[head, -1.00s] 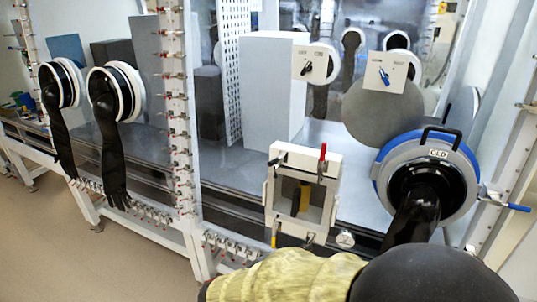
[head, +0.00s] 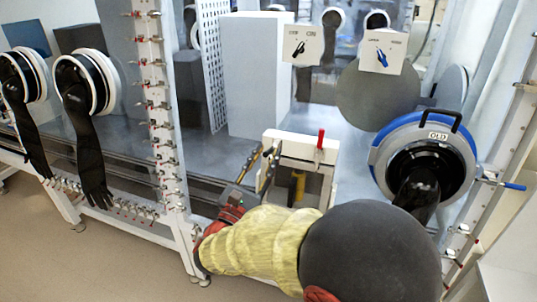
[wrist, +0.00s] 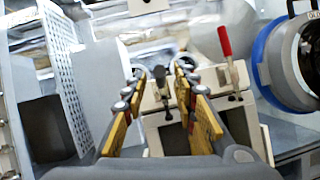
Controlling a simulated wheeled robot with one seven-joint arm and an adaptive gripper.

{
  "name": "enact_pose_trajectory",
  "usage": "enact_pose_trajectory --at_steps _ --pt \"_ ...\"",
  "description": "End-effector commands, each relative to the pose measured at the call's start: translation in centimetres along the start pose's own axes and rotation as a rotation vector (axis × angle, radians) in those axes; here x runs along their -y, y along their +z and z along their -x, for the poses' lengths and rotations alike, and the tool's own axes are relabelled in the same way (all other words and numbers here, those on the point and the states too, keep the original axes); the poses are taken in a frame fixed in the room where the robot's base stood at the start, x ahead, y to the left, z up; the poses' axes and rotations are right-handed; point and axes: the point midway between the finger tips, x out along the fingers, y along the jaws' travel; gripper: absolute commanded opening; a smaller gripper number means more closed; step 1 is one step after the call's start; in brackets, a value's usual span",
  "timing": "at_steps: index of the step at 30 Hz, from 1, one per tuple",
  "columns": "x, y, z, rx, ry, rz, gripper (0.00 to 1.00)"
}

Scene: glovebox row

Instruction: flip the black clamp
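The black clamp (wrist: 161,104) is on the upper left of a white-framed box door, seen between my fingers in the wrist view. In the head view it is mostly hidden behind my gripper (head: 261,160). My gripper also shows in the wrist view (wrist: 160,75), open, its yellow-sided fingers on either side of the clamp. No contact is visible, and I cannot tell how far the fingertips are from it in depth. The white box (head: 300,147) stands in front of the glass.
A red-handled clamp (head: 320,140) stands upright at the box's upper right; it also shows in the wrist view (wrist: 226,50). A blue-ringed glove port (head: 377,165) marked OLD is to the right. Black gloves (head: 88,145) hang at the left. A post with several small clamps (head: 158,120) stands left of the box.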

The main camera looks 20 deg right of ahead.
Motion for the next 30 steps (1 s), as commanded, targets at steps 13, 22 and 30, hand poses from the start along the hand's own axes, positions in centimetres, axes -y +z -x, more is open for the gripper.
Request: enact_pose_trajectory --at_steps 13,22,30 --pt "0.0 0.0 -1.9 -0.001 0.000 0.001 0.28" --pt "0.0 0.0 -1.9 -0.001 0.000 0.000 0.14" --pt "0.0 0.0 -1.8 -0.001 0.000 0.000 0.00"
